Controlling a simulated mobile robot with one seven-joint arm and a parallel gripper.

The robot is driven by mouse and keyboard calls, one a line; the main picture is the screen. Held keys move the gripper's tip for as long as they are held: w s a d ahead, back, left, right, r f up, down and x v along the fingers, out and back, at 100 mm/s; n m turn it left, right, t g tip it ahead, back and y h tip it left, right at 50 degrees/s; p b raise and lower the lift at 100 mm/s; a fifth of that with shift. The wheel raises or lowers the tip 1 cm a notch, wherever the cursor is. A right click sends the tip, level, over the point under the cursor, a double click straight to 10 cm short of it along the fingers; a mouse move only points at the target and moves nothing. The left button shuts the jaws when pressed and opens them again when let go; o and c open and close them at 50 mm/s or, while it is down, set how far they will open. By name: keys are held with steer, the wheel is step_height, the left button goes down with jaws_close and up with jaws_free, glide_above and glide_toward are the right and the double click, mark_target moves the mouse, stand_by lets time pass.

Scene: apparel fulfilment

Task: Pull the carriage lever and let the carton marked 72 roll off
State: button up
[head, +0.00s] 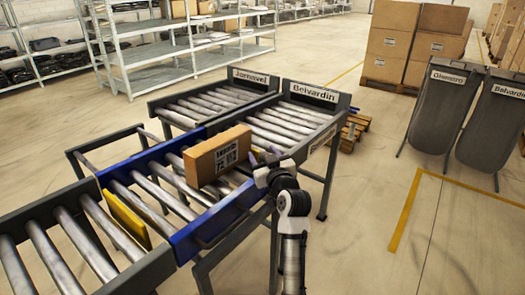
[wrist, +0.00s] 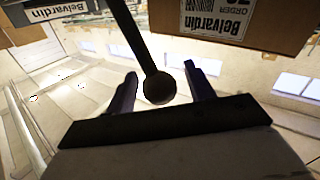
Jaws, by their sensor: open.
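The carton marked 72 (head: 217,157) is a brown box standing on the rollers of the blue-framed carriage (head: 205,232). Its white label also shows on the carton in the wrist view (wrist: 275,30), reading Belvardin. The carriage appears in line with the right lane, signed Belvardin (head: 313,91). My gripper (head: 262,165) is beside the carton, at the carriage's right side. In the wrist view my gripper (wrist: 160,78) is open, with the dark lever (wrist: 142,40) and its round knob between the fingers. I cannot tell whether they touch it. My arm hides the lever in the head view.
The left lane (head: 245,77) carries another sign and is empty. A yellow plate (head: 125,213) stands across the rollers at the carriage's near end. An empty roller conveyor (head: 60,250) lies nearer.

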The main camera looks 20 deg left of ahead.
steer(key=shift+w+a, duration=0.3)
steer(key=shift+w, duration=0.1)
jaws_close()
steer(key=shift+r, duration=0.1)
